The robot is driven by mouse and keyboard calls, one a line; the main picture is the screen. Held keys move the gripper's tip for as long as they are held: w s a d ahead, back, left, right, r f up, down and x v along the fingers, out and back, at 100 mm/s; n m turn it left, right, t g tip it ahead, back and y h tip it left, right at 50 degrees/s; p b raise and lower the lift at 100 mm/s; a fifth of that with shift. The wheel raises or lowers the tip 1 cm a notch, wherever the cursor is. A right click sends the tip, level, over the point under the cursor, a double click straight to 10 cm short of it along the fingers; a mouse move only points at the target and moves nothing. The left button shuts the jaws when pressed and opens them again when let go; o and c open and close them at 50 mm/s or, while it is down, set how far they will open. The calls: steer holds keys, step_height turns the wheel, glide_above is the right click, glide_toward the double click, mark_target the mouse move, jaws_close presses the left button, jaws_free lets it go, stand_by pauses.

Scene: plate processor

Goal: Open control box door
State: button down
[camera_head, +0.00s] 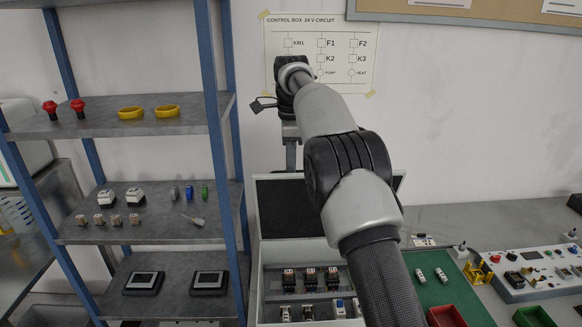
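The control box appears to be the grey-framed cabinet (252,262) at the centre, partly behind my arm. It has a dark panel (285,208) at the top. Below that, an open front shows rows of relays (310,278) and small modules. I cannot make out a separate door or its handle. My arm reaches up and away over the right part of the cabinet. My gripper (264,104) is above and behind the cabinet's top, in front of the wall. Only a dark finger part shows at its left side. The wrist hides the rest, so its opening and any contact are unclear.
A blue-post shelf (215,130) with buttons, yellow rings, relays and displays stands close on the left. A circuit chart (345,30) hangs on the wall behind. At right, the bench carries a green mat (437,292), red (445,316) and green bins, and a control panel (535,270).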

steer(key=shift+d+f, duration=0.15)
steer(key=shift+f, duration=0.5)
steer(key=c, duration=2.2)
jaws_free()
steer(key=o, duration=0.4)
steer(key=shift+w+f, duration=0.1)
steer(key=shift+w, duration=0.2)
steer(key=shift+c, duration=0.2)
steer(key=shift+s+r, duration=0.15)
steer(key=shift+r, duration=0.1)
steer(key=shift+s, duration=0.15)
